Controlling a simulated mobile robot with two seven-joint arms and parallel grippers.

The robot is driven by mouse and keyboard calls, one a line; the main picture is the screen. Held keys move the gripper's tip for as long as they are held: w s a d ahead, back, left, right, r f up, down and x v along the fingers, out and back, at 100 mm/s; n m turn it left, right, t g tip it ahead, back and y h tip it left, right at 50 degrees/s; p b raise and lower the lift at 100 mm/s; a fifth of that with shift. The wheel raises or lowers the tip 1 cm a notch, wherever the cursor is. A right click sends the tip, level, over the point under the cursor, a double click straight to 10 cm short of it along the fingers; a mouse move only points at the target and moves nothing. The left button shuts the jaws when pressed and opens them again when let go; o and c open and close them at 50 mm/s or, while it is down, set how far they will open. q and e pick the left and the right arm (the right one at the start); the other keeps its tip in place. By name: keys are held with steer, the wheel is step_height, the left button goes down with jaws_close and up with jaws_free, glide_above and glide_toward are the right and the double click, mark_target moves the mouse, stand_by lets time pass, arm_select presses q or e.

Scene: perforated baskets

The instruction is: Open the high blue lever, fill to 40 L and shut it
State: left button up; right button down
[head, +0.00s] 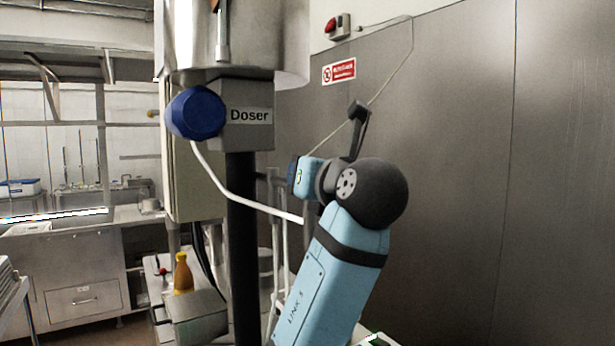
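A white curved rod or hose (232,192) runs from below the blue part down to the right and passes behind my light blue arm. I cannot tell whether the blue part is the lever, and no 40 L reading is legible. My arm rises from the lower middle, its wrist right of the Doser and apart from the blue part. I see no clear gripper fingers on it. My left gripper is out of view.
A dark vertical column (241,240) stands below the Doser. An orange-yellow bottle (183,273) stands on a low surface at lower left. Counters with a sink and drawer (85,299) are at far left. A grey panel wall with a red sign (340,71) closes the right.

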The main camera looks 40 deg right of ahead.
stand_by(0.4)
steer(key=c, duration=0.8)
jaws_free()
steer(key=v, duration=0.2)
steer(key=shift+s, duration=0.3)
arm_select(q)
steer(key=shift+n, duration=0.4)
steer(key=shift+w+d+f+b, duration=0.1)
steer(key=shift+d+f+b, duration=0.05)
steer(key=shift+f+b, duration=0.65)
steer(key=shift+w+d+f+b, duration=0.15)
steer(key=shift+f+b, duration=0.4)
steer(key=shift+b, duration=0.6)
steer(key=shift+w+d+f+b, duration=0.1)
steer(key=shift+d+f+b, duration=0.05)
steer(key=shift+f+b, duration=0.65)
arm_select(e)
steer(key=shift+v, duration=2.45)
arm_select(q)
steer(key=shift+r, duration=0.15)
arm_select(e)
steer(key=shift+r, duration=0.1)
